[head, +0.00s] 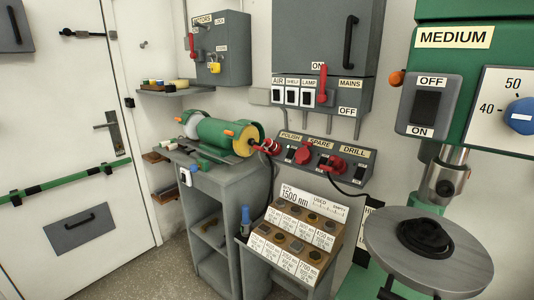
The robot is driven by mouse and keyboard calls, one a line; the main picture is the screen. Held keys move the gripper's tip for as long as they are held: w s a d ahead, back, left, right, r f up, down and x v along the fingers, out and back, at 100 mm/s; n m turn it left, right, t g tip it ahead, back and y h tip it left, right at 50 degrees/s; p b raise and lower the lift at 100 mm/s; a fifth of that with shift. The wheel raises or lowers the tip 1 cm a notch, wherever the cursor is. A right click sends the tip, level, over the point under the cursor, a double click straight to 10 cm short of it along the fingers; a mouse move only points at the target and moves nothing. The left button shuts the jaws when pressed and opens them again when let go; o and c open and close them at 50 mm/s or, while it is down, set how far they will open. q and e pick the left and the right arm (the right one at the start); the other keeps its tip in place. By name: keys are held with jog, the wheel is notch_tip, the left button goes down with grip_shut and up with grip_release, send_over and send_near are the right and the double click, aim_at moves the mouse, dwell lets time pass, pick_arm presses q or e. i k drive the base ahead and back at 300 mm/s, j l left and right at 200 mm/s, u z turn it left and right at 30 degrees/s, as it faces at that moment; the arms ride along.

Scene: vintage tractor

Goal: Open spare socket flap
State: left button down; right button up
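A grey sloped socket panel (345,178) is fixed to the wall right of centre, with labels POLISH, SPARE and DRILL. The spare socket (304,153) is the red round one in the middle, with no cable seen in it. Its flap looks down over the socket, but it is too small to be sure. A red plug (269,147) with a black cable sits at the polish socket on the left. Another red plug (335,165) with a cable sits at the drill socket on the right. Neither of my grippers is in view.
A green bench grinder (217,131) stands on a grey cabinet left of the panel. A labelled box rack (299,225) stands below the panel. A round drill table (440,262) fills the lower right. A switch box (325,95) hangs above. Air in front of the panel looks free.

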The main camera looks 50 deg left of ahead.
aim_at(302, 155)
jog(key=u, duration=1.15)
